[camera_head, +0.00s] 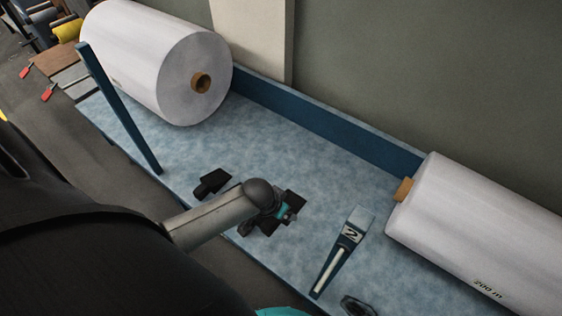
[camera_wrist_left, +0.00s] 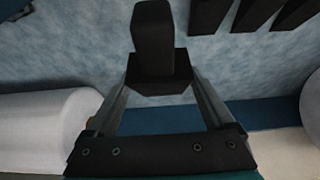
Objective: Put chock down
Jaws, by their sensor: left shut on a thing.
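A black chock (camera_wrist_left: 155,40) with a narrow post and a wider block end is between the fingers of my left gripper (camera_wrist_left: 160,84) in the left wrist view. The gripper is shut on its block end. In the head view my left gripper (camera_head: 282,214) is low over the blue mottled platform (camera_head: 300,165). Dark parts show around it, and the wrist hides much of the chock. I cannot tell whether the chock touches the surface. Another black chock (camera_head: 212,182) lies on the platform left of the gripper. My right gripper is not in view.
A big white roll (camera_head: 140,60) lies at upper left and another (camera_head: 490,240) at right. A blue post (camera_head: 118,108) stands at left. Several dark bars (camera_wrist_left: 255,12) top the wrist view. Mid-platform is clear.

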